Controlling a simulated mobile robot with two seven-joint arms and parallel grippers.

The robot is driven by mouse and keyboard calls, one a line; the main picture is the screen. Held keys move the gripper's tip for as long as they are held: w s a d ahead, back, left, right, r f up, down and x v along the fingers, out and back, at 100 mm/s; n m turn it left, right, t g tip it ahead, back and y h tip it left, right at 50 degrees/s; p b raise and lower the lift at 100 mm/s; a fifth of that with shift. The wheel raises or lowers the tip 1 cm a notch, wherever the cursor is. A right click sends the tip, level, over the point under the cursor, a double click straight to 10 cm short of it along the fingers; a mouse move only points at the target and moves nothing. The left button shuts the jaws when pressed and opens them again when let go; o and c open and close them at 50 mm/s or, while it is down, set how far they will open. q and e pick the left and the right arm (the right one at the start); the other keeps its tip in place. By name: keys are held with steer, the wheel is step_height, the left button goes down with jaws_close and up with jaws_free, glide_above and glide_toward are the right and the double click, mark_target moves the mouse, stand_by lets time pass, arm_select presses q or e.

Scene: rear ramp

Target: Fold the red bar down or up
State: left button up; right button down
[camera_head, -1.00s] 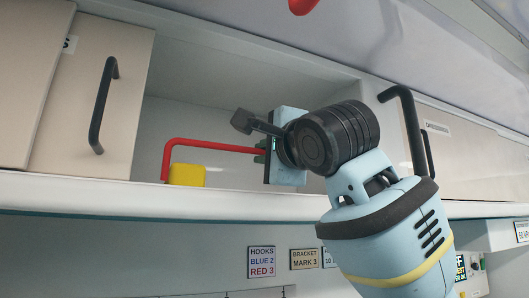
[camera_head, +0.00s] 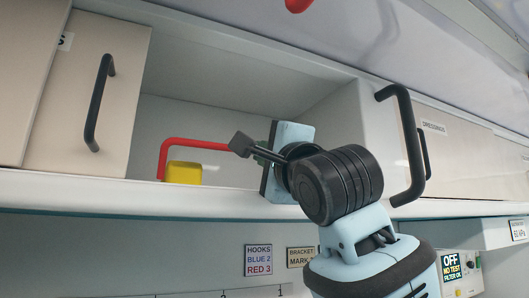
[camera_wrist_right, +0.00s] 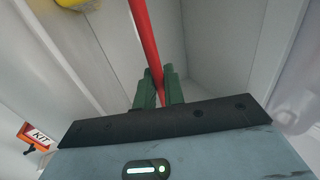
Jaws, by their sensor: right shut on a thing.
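The red bar (camera_head: 195,143) stands in the open overhead cabinet. It rises at the left beside a yellow block (camera_head: 184,173), bends, and runs right toward my gripper. My right gripper (camera_wrist_right: 158,82) is shut on the red bar (camera_wrist_right: 144,35), which passes between its two green fingers in the right wrist view. In the head view, a dark knob on a stalk and the gripper body cover the bar's right end. My left gripper is in neither view.
A cabinet door with a black handle (camera_head: 99,103) stands at the left. Another black handle (camera_head: 407,145) is close to the right of my wrist. The shelf lip (camera_head: 90,192) runs below. A red object (camera_head: 298,4) hangs at the top edge.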

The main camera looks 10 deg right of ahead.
steer(key=c, duration=1.7)
jaws_free()
steer(key=shift+v, duration=3.9)
steer(key=shift+o, duration=0.3)
steer(key=shift+f, duration=0.1)
